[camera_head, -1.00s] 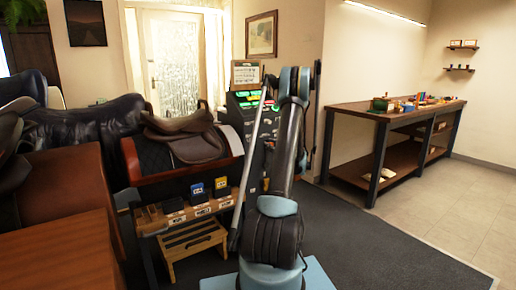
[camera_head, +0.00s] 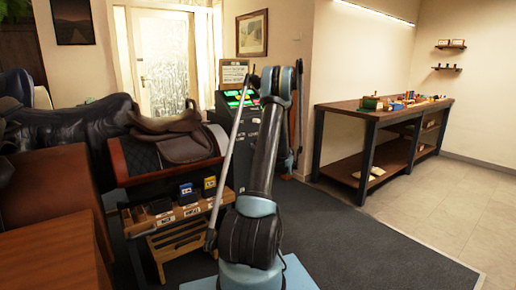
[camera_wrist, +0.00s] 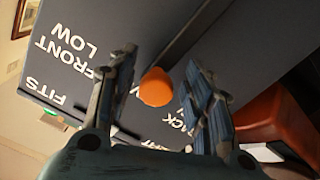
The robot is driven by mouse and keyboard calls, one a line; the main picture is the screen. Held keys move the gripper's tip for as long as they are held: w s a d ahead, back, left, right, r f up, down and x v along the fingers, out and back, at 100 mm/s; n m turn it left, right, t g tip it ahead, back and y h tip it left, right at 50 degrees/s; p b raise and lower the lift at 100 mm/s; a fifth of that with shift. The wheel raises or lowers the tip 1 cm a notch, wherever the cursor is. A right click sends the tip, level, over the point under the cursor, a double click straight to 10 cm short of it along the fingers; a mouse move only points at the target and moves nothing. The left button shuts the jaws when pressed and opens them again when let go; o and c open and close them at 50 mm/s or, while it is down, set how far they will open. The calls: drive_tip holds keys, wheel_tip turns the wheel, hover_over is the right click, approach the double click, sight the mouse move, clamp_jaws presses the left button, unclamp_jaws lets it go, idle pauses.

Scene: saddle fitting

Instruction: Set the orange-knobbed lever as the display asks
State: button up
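The orange knob (camera_wrist: 156,87) of the lever sits between the two fingers of my gripper (camera_wrist: 162,62) in the wrist view. The fingers are apart, with a gap on each side of the knob. Behind it is a dark panel (camera_wrist: 75,22) with white words: "FITS", "FRONT LOW", and one partly hidden ending in "CK". A dark slot or bar runs up right from the knob. In the head view the dark console (camera_head: 222,110) with a lit green display (camera_head: 236,97) stands behind my arm; its text is too small to read. My gripper and the knob are hidden there.
A brown saddle (camera_head: 175,138) rests on a wooden rack left of my arm, above a shelf with labelled blocks (camera_head: 186,190). A workbench (camera_head: 375,112) with small coloured items stands at the right wall. The floor between is clear.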

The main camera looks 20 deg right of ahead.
drive_tip(key=shift+s, duration=0.15)
drive_tip(key=v, duration=1.1)
drive_tip(key=shift+s, duration=0.3)
